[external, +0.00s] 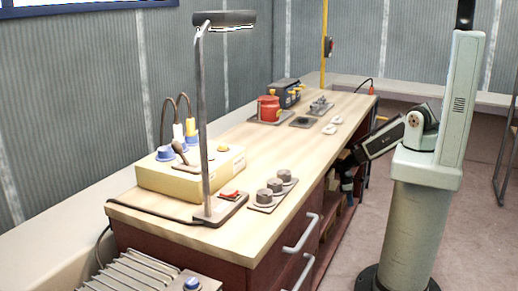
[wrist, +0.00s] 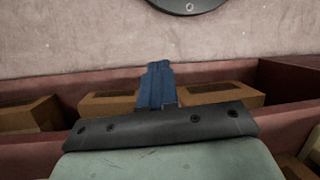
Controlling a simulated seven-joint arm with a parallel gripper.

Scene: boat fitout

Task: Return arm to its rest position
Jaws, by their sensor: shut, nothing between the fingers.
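My gripper (wrist: 158,68) shows in the wrist view with its two blue fingers pressed together and nothing between them. It is over a dark red compartment that holds brown box-like blocks (wrist: 110,102). I cannot tell whether the fingers touch anything. In the external view my arm stands at the right, with its forearm reaching left and down toward the side of the workbench (external: 225,262). The gripper end there is low beside the bench's open side, small and hard to make out.
The red compartment wall (wrist: 285,85) stands close to my gripper. On the bench top are a lamp (external: 203,120), a yellowish box (external: 190,178), a plate with dark knobs (external: 272,192) and a red pot (external: 268,108). Drawer handles (external: 300,235) stick out. The floor around my base is clear.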

